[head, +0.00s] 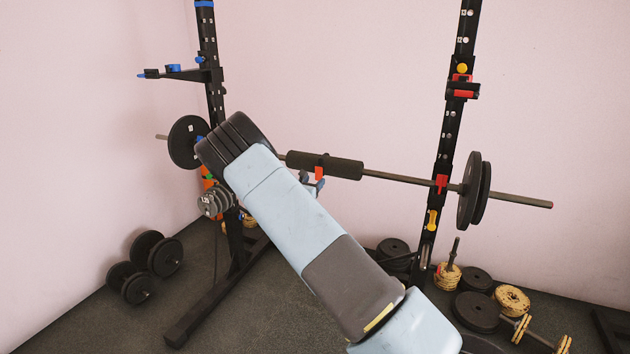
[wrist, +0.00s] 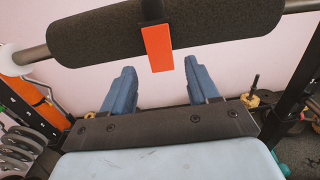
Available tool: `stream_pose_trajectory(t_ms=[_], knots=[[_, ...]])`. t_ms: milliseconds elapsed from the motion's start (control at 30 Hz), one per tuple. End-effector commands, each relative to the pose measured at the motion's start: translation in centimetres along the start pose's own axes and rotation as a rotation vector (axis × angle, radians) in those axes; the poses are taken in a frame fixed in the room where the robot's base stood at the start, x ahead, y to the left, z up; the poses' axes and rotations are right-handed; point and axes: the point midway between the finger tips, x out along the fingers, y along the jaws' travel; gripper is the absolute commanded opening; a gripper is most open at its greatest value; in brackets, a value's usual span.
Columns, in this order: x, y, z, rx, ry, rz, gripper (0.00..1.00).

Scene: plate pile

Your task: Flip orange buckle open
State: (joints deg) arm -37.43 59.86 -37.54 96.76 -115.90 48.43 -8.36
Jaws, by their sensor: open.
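The orange buckle (wrist: 157,48) is a flat tab at a dark strap around a black foam pad (wrist: 95,32) on the barbell; in the wrist view it points downward. It also shows small in the head view (head: 320,171), under the foam pad (head: 340,167). My gripper (wrist: 162,78) is open, with its two blue fingers apart and nothing between them. In the wrist view the buckle is above the gap between the fingertips. In the head view my gripper (head: 311,182) is close to the buckle, partly hidden behind my arm. I cannot tell whether they touch.
The barbell (head: 400,178) rests across the rack, with black plates at both ends. The rack uprights (head: 446,130) stand on either side. Dumbbells (head: 158,253) lie on the floor at left; plates (head: 475,311) and a post with yellow plates (head: 449,274) are at right.

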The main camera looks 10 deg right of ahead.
Motion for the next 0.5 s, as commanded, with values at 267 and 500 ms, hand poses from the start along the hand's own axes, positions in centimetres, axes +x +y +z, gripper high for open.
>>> stream_pose_trajectory(t_ms=[267, 500], knots=[[2.8, 0.0, 0.0, 0.0, 0.0, 0.0, 0.6], [3.2, 0.1, 0.0, 0.0, 0.0, 0.001, 0.6]])
